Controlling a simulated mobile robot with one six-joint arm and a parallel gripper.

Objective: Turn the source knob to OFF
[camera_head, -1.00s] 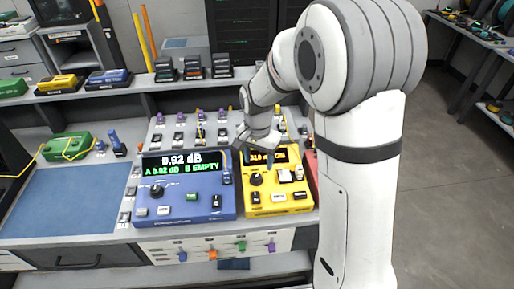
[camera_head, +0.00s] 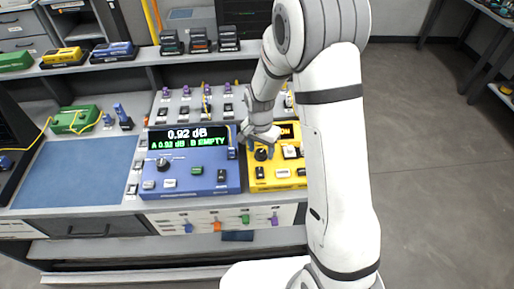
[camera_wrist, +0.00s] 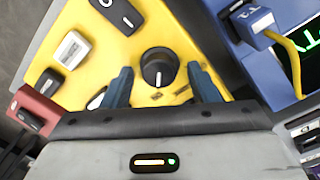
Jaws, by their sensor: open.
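The yellow source unit (camera_head: 284,180) stands on the bench to the right of the blue meter, partly hidden by my arm in the head view. Its round black knob (camera_wrist: 157,67) has a white pointer line and shows between my fingers in the wrist view. It also shows on the yellow panel in the head view (camera_head: 261,154). My gripper (camera_wrist: 163,84) is open, with one blue finger on each side of the knob. The fingers look apart from the knob. Printed marks lie beside the knob, too small to read.
The blue meter (camera_head: 190,185) shows 0.92 dB and stands close beside the source. A yellow cable (camera_wrist: 295,55) plugs into the blue unit in the wrist view. A red unit (camera_wrist: 38,112) stands on the source's other side. A blue mat (camera_head: 78,175) lies clear at left.

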